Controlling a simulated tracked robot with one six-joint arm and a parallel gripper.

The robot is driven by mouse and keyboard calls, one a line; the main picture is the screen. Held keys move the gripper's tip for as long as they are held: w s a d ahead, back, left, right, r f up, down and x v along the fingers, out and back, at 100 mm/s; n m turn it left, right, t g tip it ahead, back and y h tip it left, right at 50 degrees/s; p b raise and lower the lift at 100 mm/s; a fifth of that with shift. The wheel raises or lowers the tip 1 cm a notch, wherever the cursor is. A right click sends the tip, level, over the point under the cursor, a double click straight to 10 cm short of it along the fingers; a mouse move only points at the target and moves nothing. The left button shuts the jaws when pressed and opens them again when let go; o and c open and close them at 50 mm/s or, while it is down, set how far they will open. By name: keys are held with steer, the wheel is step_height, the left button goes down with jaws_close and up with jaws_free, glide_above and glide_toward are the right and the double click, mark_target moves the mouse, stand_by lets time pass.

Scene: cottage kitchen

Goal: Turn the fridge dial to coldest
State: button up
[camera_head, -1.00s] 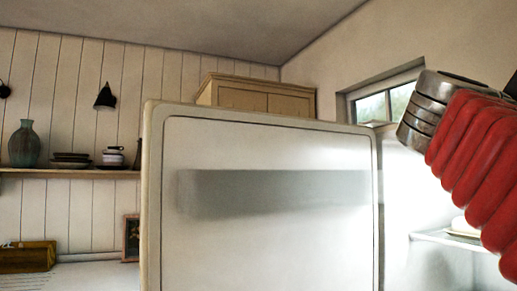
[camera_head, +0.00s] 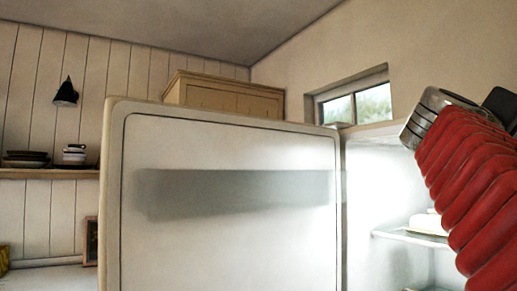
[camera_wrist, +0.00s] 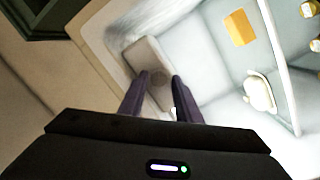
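The fridge stands open, with its door's inner panel (camera_head: 230,225) facing me and its lit interior (camera_head: 375,205) to the right. In the wrist view, a round grey dial (camera_wrist: 159,76) shows faintly on a pale box (camera_wrist: 148,56) inside the fridge. Its marks are too blurred to read. My gripper (camera_wrist: 159,80) is open and empty, its two dark fingers apart. The dial appears between the fingertips in the picture; I cannot tell how far beyond them it is. In the head view my gripper is out of sight, and the dial is not visible.
A fridge shelf (camera_head: 412,238) holds a white dish (camera_head: 428,221), also in the wrist view (camera_wrist: 259,94). A yellow block (camera_wrist: 239,27) and several bottles (camera_wrist: 310,9) are farther in. A wall shelf (camera_head: 50,173) with crockery is at left; a window (camera_head: 357,104) is behind.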

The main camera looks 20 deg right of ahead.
steer(key=shift+d, duration=0.1)
steer(key=shift+c, duration=0.2)
steer(key=c, duration=0.6)
steer(key=shift+a, duration=0.25)
jaws_close()
steer(key=shift+d, duration=0.2)
